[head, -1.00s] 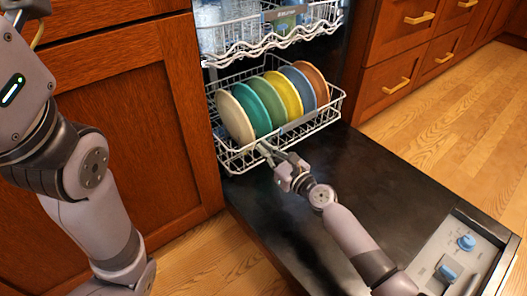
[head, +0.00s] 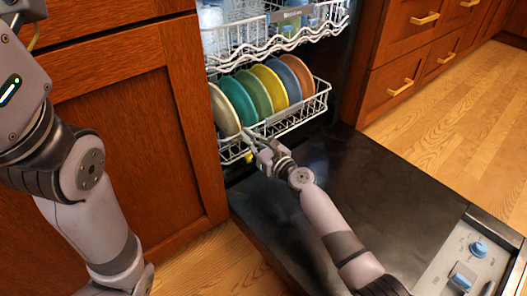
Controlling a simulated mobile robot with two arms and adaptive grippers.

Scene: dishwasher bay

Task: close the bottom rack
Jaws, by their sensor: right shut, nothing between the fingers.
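The bottom rack (head: 306,117) is a white wire basket low in the dishwasher. It holds several coloured plates, including a cream plate (head: 223,110) at the left and an orange plate (head: 301,76) at the right. The rack's front part sticks out a little over the open door. My right gripper (head: 250,137) is shut and empty at the rack's front edge, near the cream plate; I cannot tell whether it touches the wires. My left arm shows at the left, but its gripper is out of view.
The upper rack (head: 262,50) with glassware hangs out above the bottom rack. The dishwasher door (head: 380,190) lies open, with blue-capped dispensers (head: 479,249) on its panel. Wooden cabinets (head: 130,130) stand on both sides. Wooden floor (head: 470,120) is clear at the right.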

